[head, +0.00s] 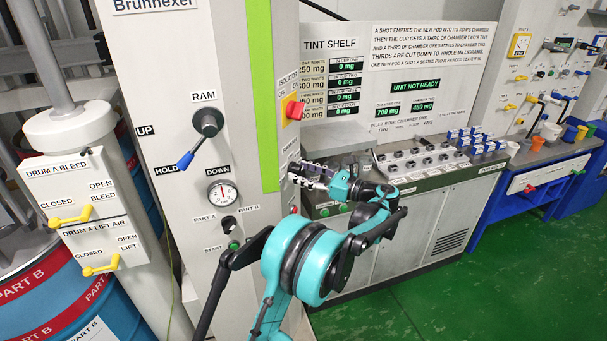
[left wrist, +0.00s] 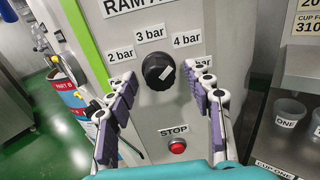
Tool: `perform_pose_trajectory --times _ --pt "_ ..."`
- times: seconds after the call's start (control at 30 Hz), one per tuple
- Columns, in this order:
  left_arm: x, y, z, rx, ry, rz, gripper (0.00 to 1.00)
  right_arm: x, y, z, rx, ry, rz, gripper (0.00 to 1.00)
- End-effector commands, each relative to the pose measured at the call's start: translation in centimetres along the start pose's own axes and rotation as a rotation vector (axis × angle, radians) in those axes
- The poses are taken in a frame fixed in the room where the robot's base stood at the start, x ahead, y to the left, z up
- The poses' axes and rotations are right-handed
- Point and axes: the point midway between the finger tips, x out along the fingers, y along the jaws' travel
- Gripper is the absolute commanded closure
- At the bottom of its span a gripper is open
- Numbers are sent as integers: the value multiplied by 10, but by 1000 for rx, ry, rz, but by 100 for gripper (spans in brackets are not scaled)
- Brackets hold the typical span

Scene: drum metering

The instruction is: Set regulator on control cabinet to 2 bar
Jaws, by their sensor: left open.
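The regulator is a round black knob (left wrist: 158,71) on the cabinet's side face, under a partly cut-off "RAM" label. Labels reading 2 bar (left wrist: 119,56), 3 bar (left wrist: 150,34) and 4 bar (left wrist: 187,40) arc around it; further labels at both sides are partly hidden by my fingers. A white mark on the knob slants up and right, roughly toward 4 bar. My left gripper (left wrist: 150,74) is open, its fingers on either side of the knob and apart from it.
A red stop button (left wrist: 177,146) sits below the knob. The cabinet front carries a ram lever (head: 208,123) and a gauge (head: 222,192). A red isolator switch (head: 295,110) is above my gripper. A bench with cups (left wrist: 289,112) stands at the right.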

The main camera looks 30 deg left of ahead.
Motion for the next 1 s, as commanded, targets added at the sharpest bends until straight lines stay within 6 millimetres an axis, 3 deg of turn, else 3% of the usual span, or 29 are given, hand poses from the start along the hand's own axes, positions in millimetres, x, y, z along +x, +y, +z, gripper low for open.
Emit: perform_pose_trajectory --times 0.1,0.27,0.3,0.67,1.0 --pt "0 0 0 0 0 0 51 0 0 0 0 0 0 100" --pt "0 0 0 0 0 0 93 0 0 0 0 0 0 100" --pt "0 0 0 0 0 0 98 0 0 0 0 0 0 100" --pt "0 0 0 -43 -3 -1 98 0 0 0 0 0 0 100" --pt "0 -1 0 -269 -19 -1 98 -1 0 -1 0 0 0 100"
